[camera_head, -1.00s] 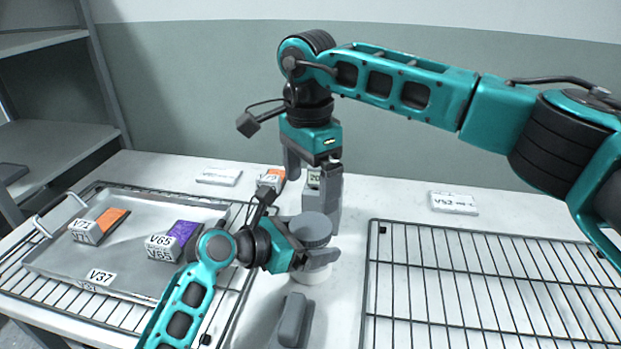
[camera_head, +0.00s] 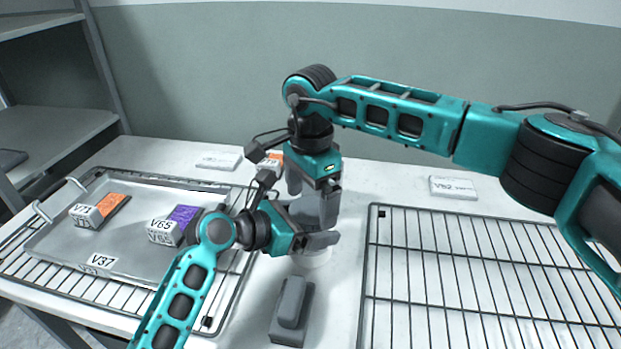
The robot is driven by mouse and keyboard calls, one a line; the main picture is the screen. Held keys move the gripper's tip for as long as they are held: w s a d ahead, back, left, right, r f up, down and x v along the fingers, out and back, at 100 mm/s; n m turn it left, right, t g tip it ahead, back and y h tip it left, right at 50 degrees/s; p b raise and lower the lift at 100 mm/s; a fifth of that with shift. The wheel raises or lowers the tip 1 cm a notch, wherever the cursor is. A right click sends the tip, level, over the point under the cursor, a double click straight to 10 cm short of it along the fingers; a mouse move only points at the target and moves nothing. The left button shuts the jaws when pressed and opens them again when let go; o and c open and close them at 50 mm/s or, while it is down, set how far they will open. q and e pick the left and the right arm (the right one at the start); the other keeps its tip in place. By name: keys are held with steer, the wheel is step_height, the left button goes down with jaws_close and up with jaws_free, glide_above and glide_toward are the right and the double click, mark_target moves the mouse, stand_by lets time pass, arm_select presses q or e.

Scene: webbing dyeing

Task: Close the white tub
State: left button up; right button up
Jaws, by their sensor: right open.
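The white tub (camera_head: 312,259) stands on the table in the middle; only its lower part shows below my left gripper. My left gripper (camera_head: 318,240) reaches in from the left, its fingers closed around the tub's side; the far finger is partly hidden. A grey round lid (camera_head: 312,212) is at the top of the tub, largely hidden by the grippers; whether it is seated cannot be told. My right gripper (camera_head: 315,200) points down over the lid, open, with a finger on either side of it.
A metal tray (camera_head: 120,240) with labelled blocks (camera_head: 172,226) lies on a wire rack at the left. A grey block-shaped item (camera_head: 292,310) lies in front of the tub. An empty wire rack (camera_head: 480,280) is at the right. A white label card (camera_head: 453,187) lies behind it.

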steer(key=shift+f, duration=0.4)
steer(key=c, duration=0.9)
steer(key=o, duration=0.9)
steer(key=shift+r, duration=2.3)
step_height(320, 180, up, 12)
